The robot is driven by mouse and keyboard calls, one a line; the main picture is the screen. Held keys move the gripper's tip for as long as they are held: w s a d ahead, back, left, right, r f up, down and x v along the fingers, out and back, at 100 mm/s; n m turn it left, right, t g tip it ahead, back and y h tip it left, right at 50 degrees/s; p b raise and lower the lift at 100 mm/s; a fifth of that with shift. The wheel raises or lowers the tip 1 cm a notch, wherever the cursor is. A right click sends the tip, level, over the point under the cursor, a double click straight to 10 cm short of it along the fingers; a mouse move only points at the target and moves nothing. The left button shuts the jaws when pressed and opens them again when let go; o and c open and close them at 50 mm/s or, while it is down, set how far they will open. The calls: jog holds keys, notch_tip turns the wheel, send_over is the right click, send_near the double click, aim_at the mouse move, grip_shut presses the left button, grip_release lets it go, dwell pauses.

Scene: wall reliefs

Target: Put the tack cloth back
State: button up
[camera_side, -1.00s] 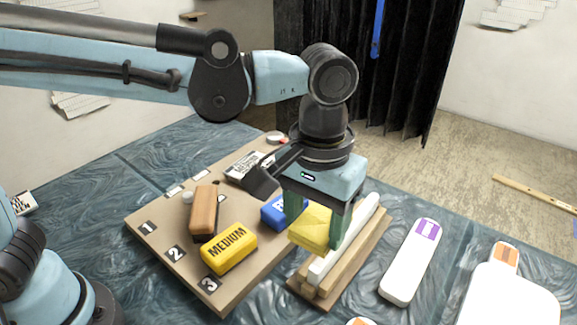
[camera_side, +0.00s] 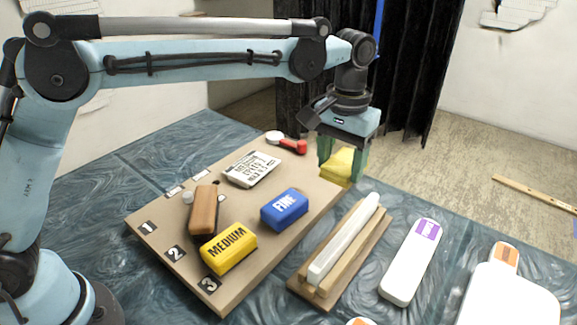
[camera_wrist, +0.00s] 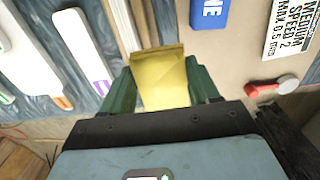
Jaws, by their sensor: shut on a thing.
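My gripper (camera_side: 342,165) is shut on the yellow tack cloth (camera_side: 338,166), a folded pad held between its green fingers. In the side view it hangs in the air near the far right corner of the tan board (camera_side: 240,275). In the wrist view the tack cloth (camera_wrist: 160,78) sits between both fingers, with the board's edge behind it. The board carries a blue FINE block (camera_side: 284,209), a yellow MEDIUM block (camera_side: 229,249) and a brown block (camera_side: 203,210). How high the cloth is above the table is hard to tell.
A white bar (camera_side: 345,238) lies on a wooden holder (camera_side: 322,298) right of the board. A white paddle with a purple label (camera_side: 411,264) lies farther right. A printed card (camera_side: 251,168) and a red-handled item (camera_side: 287,143) are at the board's far end.

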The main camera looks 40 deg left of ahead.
send_over(319, 182)
notch_tip(319, 182, down, 7)
jog(key=shift+f, duration=2.15)
jog(key=shift+f, duration=0.15)
jog(key=o, duration=0.9)
jog(key=shift+o, duration=0.2)
